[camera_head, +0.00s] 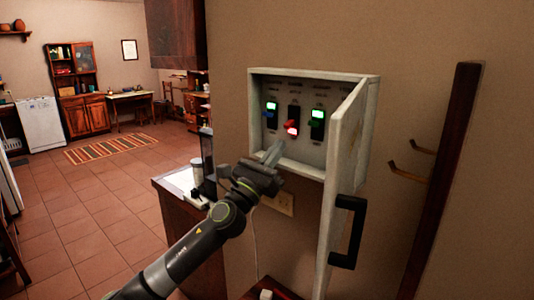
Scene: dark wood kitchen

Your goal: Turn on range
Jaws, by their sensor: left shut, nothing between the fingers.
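A pale electrical box (310,75) is fixed to the wall, its door (345,150) swung open to the right with a black handle (348,232). Inside is a row of three switches. The left switch (271,115) and the right switch (317,124) show green lights. The middle switch (293,120) has a red lever and a red glow at its lower end. The labels are too small to read, so I cannot tell which one is the range. My left gripper (271,154) is shut and empty, at the box's lower left edge, below the switches. My right gripper is out of view.
A wall outlet (279,201) sits below the box. A counter (172,183) with a dark appliance stands left of my gripper. A dark wood post with hooks (412,172) stands at the right. Open tiled floor (110,205) lies to the left.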

